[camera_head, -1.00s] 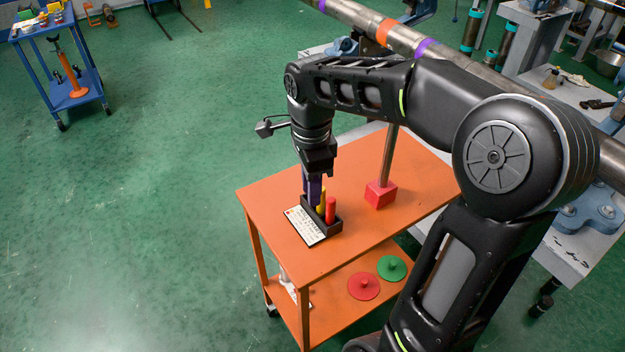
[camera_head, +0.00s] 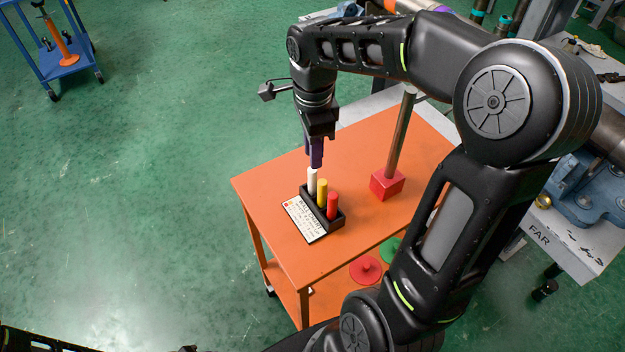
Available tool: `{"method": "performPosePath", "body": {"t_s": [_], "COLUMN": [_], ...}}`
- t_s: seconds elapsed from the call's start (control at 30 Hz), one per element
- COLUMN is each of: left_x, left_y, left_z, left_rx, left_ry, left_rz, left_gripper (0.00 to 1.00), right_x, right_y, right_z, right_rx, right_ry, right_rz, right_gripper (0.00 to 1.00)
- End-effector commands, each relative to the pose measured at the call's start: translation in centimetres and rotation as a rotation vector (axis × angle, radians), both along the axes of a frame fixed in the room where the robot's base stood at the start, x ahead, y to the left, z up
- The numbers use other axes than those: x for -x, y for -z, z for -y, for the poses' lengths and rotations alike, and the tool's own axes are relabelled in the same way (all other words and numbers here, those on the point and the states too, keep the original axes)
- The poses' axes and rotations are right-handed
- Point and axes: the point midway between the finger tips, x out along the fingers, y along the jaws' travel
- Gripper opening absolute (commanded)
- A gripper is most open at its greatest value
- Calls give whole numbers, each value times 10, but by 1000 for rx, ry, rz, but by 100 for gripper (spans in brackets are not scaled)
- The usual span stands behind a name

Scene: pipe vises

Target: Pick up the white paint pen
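The white paint pen (camera_head: 312,183) stands upright in a black holder (camera_head: 338,222) on the orange cart. A yellow pen (camera_head: 322,193) and a red pen (camera_head: 332,205) stand beside it in the same holder. My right gripper (camera_head: 315,165) points down with its purple fingers directly over the white pen's top. The fingers overlap in this view, so their gap and any contact with the pen cannot be told. The white pen's top lines up with the row of the other pens. My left gripper is not in view; only a dark arm part shows at the bottom left.
A white label card (camera_head: 308,220) lies in front of the holder. A red block (camera_head: 387,184) with a metal post stands right of it on the orange cart (camera_head: 270,185). Red (camera_head: 365,269) and green discs lie on the lower shelf.

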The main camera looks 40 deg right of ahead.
Motion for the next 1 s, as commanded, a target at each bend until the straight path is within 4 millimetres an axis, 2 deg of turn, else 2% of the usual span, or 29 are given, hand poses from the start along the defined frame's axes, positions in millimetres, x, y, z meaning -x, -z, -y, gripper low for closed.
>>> {"method": "performPosePath", "body": {"t_s": [0.1, 0.43, 0.8, 1.0], "left_x": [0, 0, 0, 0], "left_y": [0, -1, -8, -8], "left_z": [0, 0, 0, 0], "left_rx": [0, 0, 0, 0], "left_ry": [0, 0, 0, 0], "left_rz": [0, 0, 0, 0], "left_gripper": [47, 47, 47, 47], "right_x": [0, 1, 1, 0], "right_y": [8, 11, 57, 61], "right_z": [0, 0, -2, -2], "right_rx": [0, 0, -2, -1], "right_ry": [1, 1, 1, 1], "right_rz": [0, -1, -2, 0], "right_gripper": [25, 25, 25, 25]}}
